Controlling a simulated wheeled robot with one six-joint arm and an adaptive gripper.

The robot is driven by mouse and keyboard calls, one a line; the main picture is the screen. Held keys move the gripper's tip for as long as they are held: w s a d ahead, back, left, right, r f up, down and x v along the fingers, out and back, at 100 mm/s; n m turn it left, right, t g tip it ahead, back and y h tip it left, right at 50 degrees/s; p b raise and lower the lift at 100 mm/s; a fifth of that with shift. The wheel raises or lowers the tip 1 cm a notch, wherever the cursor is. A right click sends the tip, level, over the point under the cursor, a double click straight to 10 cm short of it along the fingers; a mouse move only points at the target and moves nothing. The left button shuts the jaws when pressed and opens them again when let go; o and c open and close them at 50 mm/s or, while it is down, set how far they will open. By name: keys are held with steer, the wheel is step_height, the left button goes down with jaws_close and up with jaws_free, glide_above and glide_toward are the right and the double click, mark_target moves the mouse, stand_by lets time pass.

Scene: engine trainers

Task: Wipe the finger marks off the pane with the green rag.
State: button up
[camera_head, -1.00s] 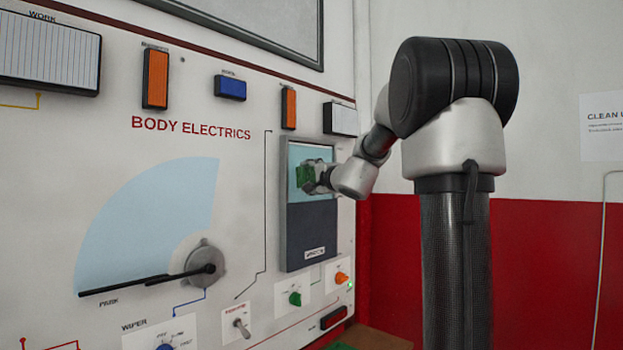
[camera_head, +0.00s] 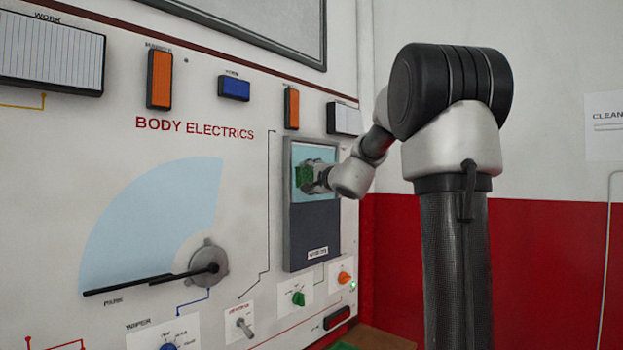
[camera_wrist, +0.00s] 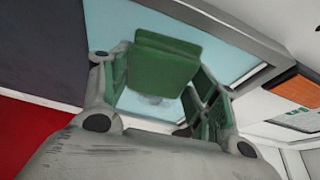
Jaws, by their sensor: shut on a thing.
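The pane (camera_head: 327,153) is a light blue window in a dark grey frame at the right of the white board. The green rag (camera_head: 304,176) is a small folded pad near the pane's left part. My gripper (camera_head: 309,177) is shut on the rag in front of the pane. In the wrist view the rag (camera_wrist: 165,62) shows between my two fingers over the pane (camera_wrist: 107,22). I cannot tell whether it touches the glass. A faint grey smudge (camera_wrist: 150,98) shows beside the rag. My gripper hides part of the pane.
A dark grey panel (camera_head: 314,232) lies below the pane. A green knob (camera_head: 298,298) and an orange knob (camera_head: 344,277) sit lower down. Orange lamps (camera_head: 291,108) and a white lamp (camera_head: 345,119) are above. A wiper arm (camera_head: 130,284) is at the left.

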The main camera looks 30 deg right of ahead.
steer(key=shift+w+d, duration=2.1)
steer(key=shift+d, duration=3.5)
steer(key=shift+s+a, duration=0.65)
steer(key=shift+a, duration=1.2)
steer(key=shift+s+a, duration=0.7)
steer(key=shift+a, duration=1.1)
steer(key=shift+s+a, duration=0.65)
steer(key=shift+a, duration=1.35)
steer(key=shift+r, duration=0.95)
steer(key=shift+w+d, duration=1.95)
steer(key=shift+d, duration=3.75)
steer(key=shift+s+a, duration=0.65)
steer(key=shift+a, duration=1.25)
steer(key=shift+s+a, duration=0.65)
steer(key=shift+a, duration=1.3)
steer(key=shift+s+a, duration=0.65)
steer(key=shift+a, duration=1.25)
